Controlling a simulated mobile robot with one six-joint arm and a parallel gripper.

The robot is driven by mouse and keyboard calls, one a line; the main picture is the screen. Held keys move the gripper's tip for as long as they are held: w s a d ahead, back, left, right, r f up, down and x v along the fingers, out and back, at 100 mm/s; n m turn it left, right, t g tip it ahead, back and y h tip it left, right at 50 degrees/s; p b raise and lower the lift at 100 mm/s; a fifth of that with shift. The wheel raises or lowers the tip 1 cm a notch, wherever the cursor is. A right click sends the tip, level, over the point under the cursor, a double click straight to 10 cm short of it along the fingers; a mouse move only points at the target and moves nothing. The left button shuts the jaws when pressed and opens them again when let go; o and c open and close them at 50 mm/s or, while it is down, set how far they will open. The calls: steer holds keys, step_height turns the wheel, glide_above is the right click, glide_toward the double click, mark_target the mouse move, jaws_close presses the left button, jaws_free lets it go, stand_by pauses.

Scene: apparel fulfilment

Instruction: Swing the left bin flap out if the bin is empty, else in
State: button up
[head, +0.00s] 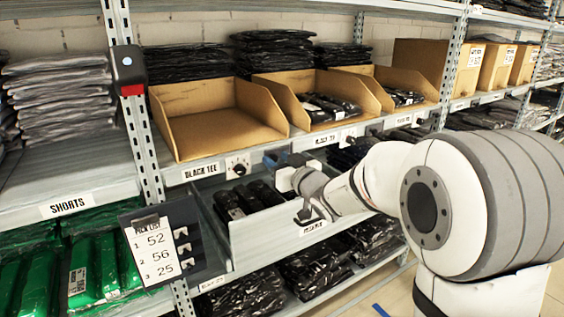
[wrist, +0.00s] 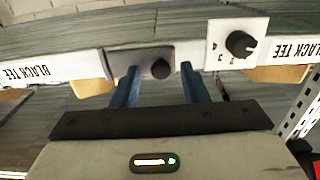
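The left cardboard bin (head: 218,132) stands on the shelf above the BLACK TEE label, and its inside looks empty. A small dark flap with a round knob (wrist: 160,69) sits on the pale shelf rail in the wrist view. I cannot tell clearly which way it is swung. My gripper (wrist: 160,84) has two blue fingers spread apart, one on each side of the knob, with nothing held between them. In the head view, my gripper (head: 276,160) is at the rail just right of the dial, and it largely hides the flap.
A white plate with a black dial (wrist: 240,45) is beside the flap. The second bin (head: 290,95) holds black packages. Below the rail, a pulled-out grey drawer (head: 268,240) holds black packages under my arm. A pick list (head: 158,245) and a rack upright (head: 138,120) are at left.

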jaws_close()
stand_by(0.3)
